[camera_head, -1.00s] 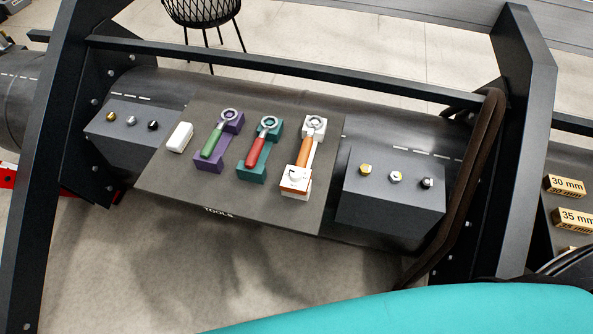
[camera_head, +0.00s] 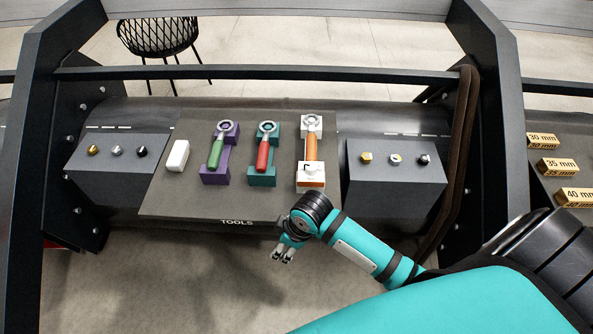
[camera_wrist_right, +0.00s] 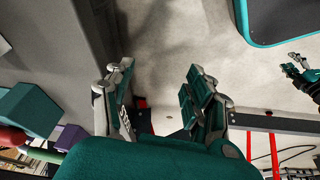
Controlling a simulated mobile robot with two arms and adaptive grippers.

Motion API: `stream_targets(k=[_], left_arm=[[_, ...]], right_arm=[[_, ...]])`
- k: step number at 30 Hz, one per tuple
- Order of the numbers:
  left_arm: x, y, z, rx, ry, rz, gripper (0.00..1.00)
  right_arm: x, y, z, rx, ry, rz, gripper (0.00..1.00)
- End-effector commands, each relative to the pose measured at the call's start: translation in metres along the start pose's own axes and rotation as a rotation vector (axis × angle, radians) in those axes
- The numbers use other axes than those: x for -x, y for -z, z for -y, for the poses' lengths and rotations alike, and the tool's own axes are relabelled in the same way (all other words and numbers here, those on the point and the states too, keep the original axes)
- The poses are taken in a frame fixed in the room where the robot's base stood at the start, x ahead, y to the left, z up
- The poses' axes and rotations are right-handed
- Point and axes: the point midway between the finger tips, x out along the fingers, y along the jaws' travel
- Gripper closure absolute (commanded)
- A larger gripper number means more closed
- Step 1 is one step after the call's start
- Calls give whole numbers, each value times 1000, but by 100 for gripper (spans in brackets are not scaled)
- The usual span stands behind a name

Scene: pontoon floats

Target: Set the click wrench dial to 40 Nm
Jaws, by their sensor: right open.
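The orange-handled wrench (camera_head: 311,148) lies in a white holder on the tool board (camera_head: 208,207). A white block with a small knob and an orange base (camera_head: 311,174) sits at its near end; this looks like the dial part, and its marks are too small to read. My right gripper (camera_head: 283,255) is open and empty, in front of the board's near edge and apart from the wrench. Its spread fingers show in the right wrist view (camera_wrist_right: 160,100). A teal and black gripper (camera_wrist_right: 302,75) at that view's right edge appears to be my left one; its opening is unclear.
A red-handled wrench (camera_head: 263,153) in a teal holder and a green-handled wrench (camera_head: 217,150) in a purple holder lie left of the orange one. A white block (camera_head: 177,156) is further left. Grey boxes with bolts (camera_head: 395,187) flank the board. A dark rail (camera_head: 270,72) crosses behind.

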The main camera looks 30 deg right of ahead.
Motion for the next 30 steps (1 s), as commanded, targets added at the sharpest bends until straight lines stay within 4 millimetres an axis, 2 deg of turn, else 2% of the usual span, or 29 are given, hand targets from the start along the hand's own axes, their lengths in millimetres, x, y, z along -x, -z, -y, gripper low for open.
stream_targets(k=[1,3,9,14,17,22,24,27,30], left_arm=[[-3,1,-4,-2,-5,-2,60],[-4,1,-3,-3,-4,-2,60],[-4,-3,16,-7,18,2,60],[-5,-2,14,-4,17,1,60],[-6,-1,9,-2,11,0,60],[-9,-1,7,0,9,-1,60],[-9,-1,7,0,9,-1,60],[-10,-1,7,0,9,-1,60],[-10,-1,7,0,9,-1,60]], right_arm=[[16,14,-7,78,-2,-9,45],[27,25,-14,163,9,-1,45],[50,47,-44,376,35,35,45],[79,61,-80,564,51,86,45],[111,68,-113,698,67,136,45],[189,66,-174,903,119,230,45],[217,63,-190,957,145,248,45],[247,59,-204,1006,173,259,45],[261,55,-209,1031,191,261,45]])
